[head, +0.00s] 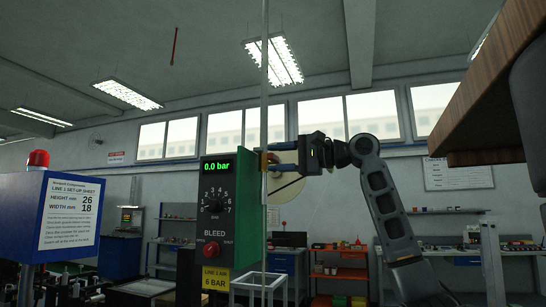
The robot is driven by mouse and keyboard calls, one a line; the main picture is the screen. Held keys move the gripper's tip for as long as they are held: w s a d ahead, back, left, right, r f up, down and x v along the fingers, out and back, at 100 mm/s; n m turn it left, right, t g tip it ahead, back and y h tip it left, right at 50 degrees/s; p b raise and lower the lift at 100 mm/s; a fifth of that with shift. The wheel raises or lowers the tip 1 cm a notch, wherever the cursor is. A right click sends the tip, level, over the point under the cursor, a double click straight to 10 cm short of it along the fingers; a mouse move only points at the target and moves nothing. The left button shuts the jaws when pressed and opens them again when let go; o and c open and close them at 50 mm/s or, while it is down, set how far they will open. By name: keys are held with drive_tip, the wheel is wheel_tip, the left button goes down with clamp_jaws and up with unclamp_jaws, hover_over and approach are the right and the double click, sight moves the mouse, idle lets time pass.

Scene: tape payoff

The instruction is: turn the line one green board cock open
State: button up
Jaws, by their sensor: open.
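A green board (247,212) stands at the middle, edge-on beside a dark panel (214,215). The panel has a display (215,168) reading 0.0 bar, a dial numbered to several, a red bleed button (211,250) and a yellow "LINE 1 AIR 6 BAR" label (215,279). My gripper (271,160) reaches in from the right, level with the board's upper part, and is open. Its fingertips are close to the board's right edge; I cannot tell whether they touch anything. I cannot make out the cock; the gripper or the board's edge may hide it.
A clear upright strip (264,90) rises beside the board, very near my fingers. A pale disc (287,185) shows behind the gripper. A blue set-up sheet box (60,215) with a red lamp (38,159) stands left. A wooden edge (480,80) overhangs at upper right.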

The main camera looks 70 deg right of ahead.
drive_tip(key=shift+w, duration=0.75)
drive_tip(key=shift+c, duration=0.4)
clamp_jaws()
